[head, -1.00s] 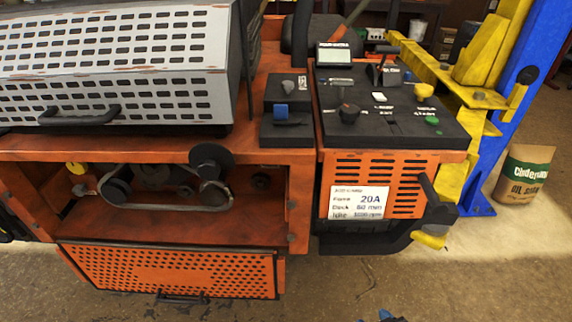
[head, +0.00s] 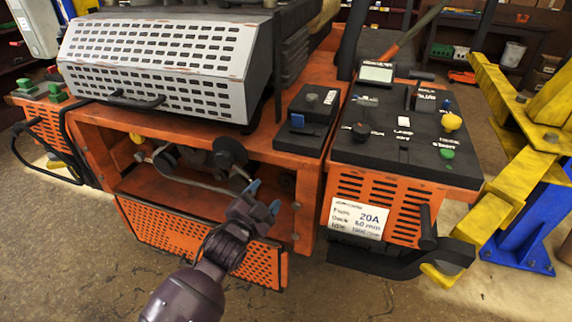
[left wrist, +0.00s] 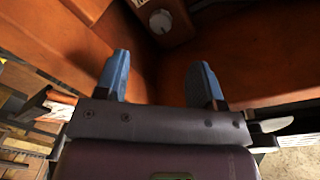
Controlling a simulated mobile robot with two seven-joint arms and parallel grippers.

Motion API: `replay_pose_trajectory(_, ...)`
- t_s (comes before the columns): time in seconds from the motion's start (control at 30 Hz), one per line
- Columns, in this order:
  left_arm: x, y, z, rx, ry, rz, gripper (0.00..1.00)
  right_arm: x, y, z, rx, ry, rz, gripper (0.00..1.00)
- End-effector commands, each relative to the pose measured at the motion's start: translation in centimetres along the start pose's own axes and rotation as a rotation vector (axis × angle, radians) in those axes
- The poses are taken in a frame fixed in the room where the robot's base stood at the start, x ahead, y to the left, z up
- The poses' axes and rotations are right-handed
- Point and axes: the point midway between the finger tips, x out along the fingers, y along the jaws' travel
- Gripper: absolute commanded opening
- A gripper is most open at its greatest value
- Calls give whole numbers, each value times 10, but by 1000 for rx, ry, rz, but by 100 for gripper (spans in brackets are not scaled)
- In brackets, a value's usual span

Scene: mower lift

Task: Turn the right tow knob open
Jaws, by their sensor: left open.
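An orange mower carries an open front bay (head: 150,187) with a belt and dark pulleys inside. In the head view that spot is dark and partly hidden. My left gripper (head: 264,197) is at the bay's right end, in front of the wall. Its blue fingers (left wrist: 160,65) are apart and empty, and the knob is between and beyond them. My right gripper is not in view.
A perforated orange panel (head: 180,235) hangs below the bay. A black control console (head: 400,130) is to the right. A perforated grey cover (head: 165,60) with a black handle is above. A yellow and blue lift post (head: 515,210) stands at the right.

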Motion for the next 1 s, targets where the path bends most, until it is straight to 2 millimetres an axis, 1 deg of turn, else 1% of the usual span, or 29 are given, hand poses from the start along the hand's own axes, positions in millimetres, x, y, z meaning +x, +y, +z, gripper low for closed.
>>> replay_pose_trajectory(0.03,5,-2,-5,16,11,-1,62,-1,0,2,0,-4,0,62)
replay_pose_trajectory(0.1,10,-3,-9,26,19,-1,62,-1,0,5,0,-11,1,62)
replay_pose_trajectory(0.27,24,-2,-10,30,22,-1,62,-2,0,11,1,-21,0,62)
replay_pose_trajectory(0.4,46,-2,-10,28,22,0,62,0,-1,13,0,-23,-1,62)
replay_pose_trajectory(0.53,68,-2,-10,28,21,-1,62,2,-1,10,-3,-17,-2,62)
replay_pose_trajectory(0.7,93,-2,-11,28,20,0,62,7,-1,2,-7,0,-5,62)
replay_pose_trajectory(0.8,104,-2,-11,28,20,0,62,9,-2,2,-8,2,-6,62)
replay_pose_trajectory(1.0,115,-2,-11,28,20,-1,62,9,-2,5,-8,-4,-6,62)
